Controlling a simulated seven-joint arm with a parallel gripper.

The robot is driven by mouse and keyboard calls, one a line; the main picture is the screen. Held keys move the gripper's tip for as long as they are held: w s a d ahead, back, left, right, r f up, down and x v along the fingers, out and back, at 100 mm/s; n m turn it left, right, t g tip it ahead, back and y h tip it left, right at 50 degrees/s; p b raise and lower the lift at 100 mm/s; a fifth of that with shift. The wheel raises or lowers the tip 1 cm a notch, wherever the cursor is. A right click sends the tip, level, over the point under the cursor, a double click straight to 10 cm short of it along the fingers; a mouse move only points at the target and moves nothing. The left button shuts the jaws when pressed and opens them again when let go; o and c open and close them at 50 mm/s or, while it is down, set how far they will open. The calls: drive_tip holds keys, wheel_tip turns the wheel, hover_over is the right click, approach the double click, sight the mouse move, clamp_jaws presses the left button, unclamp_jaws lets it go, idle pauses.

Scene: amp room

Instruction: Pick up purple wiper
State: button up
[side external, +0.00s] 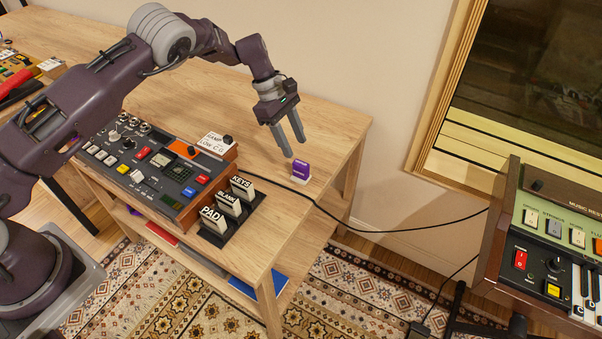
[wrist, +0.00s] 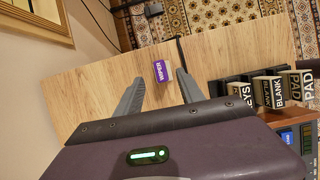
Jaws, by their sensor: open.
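The purple wiper (side external: 301,170) is a small block with a purple upper part and a white base. It stands on the wooden table near its right end in the side view. In the wrist view the purple wiper (wrist: 162,71) lies just beyond the fingertips, between their lines, with lettering on its purple face. My gripper (side external: 295,148) is open and empty, close to the wiper and slightly to its left and above in the side view. In the wrist view my gripper (wrist: 159,80) shows two spread fingers. No finger visibly touches the wiper.
A black rack with label blocks (side external: 229,205) reading KEYS, BLANK and PAD stands at the table's front edge. A control console (side external: 150,165) is left of it. A black cable (side external: 330,215) crosses the table near the wiper. Bare table (side external: 340,125) surrounds the wiper's far side.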

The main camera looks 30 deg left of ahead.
sight(299, 162)
drive_tip(key=x, duration=0.6)
drive_tip(key=a+x, duration=0.1)
drive_tip(key=x, duration=0.2)
drive_tip(key=shift+f, duration=0.2)
clamp_jaws()
